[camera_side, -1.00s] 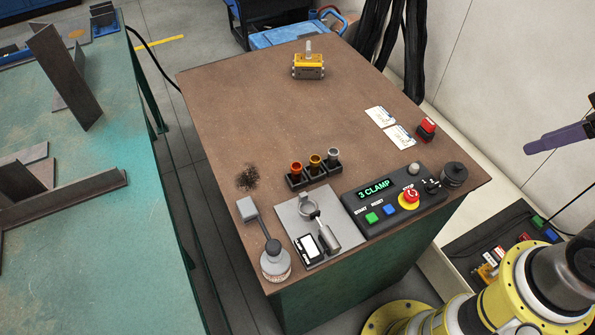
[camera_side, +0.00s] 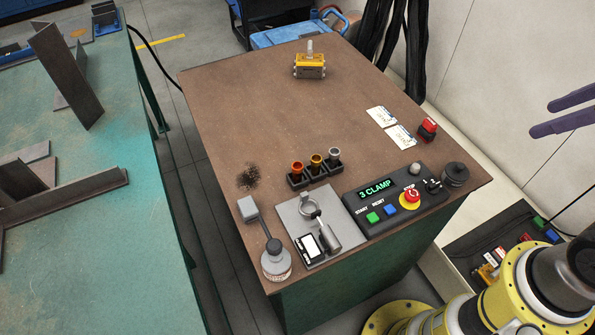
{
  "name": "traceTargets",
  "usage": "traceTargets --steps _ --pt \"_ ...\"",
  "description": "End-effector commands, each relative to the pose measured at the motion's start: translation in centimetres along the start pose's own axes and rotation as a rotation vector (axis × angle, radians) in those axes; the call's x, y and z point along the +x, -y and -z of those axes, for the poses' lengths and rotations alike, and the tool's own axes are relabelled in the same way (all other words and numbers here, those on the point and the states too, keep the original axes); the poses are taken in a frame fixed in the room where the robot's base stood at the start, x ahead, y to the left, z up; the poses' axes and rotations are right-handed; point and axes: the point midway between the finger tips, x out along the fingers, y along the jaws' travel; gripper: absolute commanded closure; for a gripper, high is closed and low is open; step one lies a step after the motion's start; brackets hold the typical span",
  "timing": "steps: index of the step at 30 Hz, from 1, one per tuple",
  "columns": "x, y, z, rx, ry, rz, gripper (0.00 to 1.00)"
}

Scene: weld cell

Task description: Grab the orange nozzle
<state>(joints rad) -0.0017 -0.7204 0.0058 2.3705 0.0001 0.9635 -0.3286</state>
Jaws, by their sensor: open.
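The orange nozzle (camera_side: 297,167) stands upright in the left slot of a black three-slot holder (camera_side: 296,181) on the brown table. A yellow-gold nozzle (camera_side: 316,161) stands in the middle slot and a grey one (camera_side: 334,154) in the right slot. My gripper (camera_side: 545,118) shows at the right edge, with two purple fingers spread apart and nothing between them. It is well to the right of the nozzles, and the rest of it is out of frame.
A control box (camera_side: 402,198) with buttons and a display reading "3 CLAMP" is right of the holder. A yellow block (camera_side: 309,68) is at the back. The table's middle is clear.

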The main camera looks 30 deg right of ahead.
Motion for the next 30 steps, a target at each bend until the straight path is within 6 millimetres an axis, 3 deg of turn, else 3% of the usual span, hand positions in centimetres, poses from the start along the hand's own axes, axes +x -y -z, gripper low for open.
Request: traceTargets --steps 7,14,18,24,30 --pt "-0.9 -1.2 8.4 -0.359 0.021 0.046 0.32" --pt "2.2 -0.1 17.4 -0.711 0.062 0.134 0.32" --pt "5.9 2.0 22.2 -0.904 0.089 0.198 0.32" --pt "12.8 7.0 27.0 -1.134 0.133 0.298 0.32" --pt "20.8 13.5 28.4 -1.277 0.197 0.394 0.32"
